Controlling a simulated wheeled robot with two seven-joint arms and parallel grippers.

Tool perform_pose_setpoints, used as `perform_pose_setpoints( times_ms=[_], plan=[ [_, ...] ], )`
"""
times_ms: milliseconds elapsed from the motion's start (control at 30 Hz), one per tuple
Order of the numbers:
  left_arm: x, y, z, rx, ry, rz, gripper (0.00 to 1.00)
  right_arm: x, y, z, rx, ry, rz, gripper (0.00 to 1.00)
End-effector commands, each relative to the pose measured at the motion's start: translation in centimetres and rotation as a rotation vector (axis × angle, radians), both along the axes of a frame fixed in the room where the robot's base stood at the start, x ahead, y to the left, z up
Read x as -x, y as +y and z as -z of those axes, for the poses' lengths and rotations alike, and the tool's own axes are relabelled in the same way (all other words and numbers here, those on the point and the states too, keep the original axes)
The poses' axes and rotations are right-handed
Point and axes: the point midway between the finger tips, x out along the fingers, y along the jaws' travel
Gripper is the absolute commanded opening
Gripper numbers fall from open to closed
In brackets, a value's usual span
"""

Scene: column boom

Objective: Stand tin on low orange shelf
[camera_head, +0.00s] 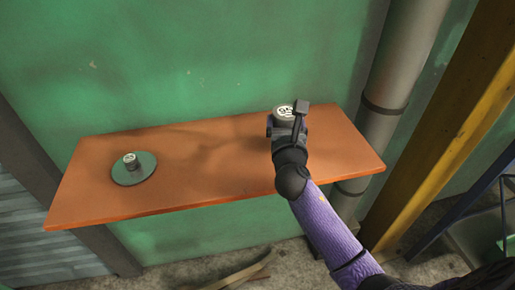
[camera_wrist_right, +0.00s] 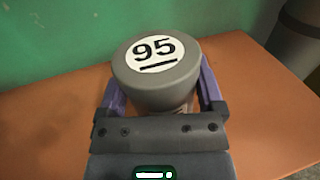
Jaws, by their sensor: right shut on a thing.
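The tin, a grey round can with a white "95" label on its lid, is between the fingers of my right gripper in the right wrist view (camera_wrist_right: 155,75). It looks upright, and its lid also shows in the head view (camera_head: 284,112). My right gripper (camera_head: 285,123) is shut on it, over the right part of the orange shelf (camera_head: 215,165). The tin's lower part is hidden, so I cannot tell whether its base touches the shelf. My left gripper is not in view.
A small grey cylinder (camera_head: 130,160) stands on a green round disc (camera_head: 134,170) at the shelf's left. The middle of the shelf is clear. A green wall (camera_head: 200,70) is behind, and a grey pipe (camera_head: 400,70) and a yellow post (camera_head: 455,120) are at right.

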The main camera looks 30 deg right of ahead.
Motion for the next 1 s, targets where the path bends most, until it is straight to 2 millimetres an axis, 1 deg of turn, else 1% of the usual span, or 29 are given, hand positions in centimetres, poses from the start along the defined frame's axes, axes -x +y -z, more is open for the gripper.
perform_pose_setpoints(
  times_ms=[33,167,233,300,500,600,633,667,700,867,933,1000],
  plan=[
    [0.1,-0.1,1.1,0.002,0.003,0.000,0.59,0.0,0.0,1.4,0.000,0.001,-0.001,0.04],
    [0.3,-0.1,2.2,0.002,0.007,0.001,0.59,0.0,0.0,3.1,0.000,0.000,-0.001,0.04],
    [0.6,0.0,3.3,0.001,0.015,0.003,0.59,0.0,0.0,4.7,0.000,0.001,-0.001,0.04],
    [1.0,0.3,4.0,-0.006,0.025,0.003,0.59,0.0,0.1,5.7,0.000,0.000,-0.002,0.04],
    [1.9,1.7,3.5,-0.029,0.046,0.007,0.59,0.0,0.1,5.2,0.001,-0.003,-0.003,0.04],
    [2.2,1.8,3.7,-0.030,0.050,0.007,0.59,0.0,0.1,5.5,0.002,-0.002,-0.003,0.04],
    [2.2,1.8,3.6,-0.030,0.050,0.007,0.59,0.0,0.1,5.4,0.001,-0.002,-0.003,0.92],
    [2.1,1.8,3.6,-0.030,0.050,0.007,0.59,0.0,0.1,5.4,0.001,-0.002,-0.003,0.98],
    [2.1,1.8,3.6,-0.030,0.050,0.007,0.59,0.0,0.1,5.4,0.001,-0.002,-0.003,1.00],
    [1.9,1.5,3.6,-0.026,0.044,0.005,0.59,0.0,0.1,5.4,0.002,-0.001,-0.003,1.00],
    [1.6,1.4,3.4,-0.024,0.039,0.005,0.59,0.0,0.1,5.0,0.001,-0.003,-0.003,1.00],
    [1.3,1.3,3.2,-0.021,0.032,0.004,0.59,0.7,0.4,5.1,0.001,0.000,-0.004,1.00]
  ],
)
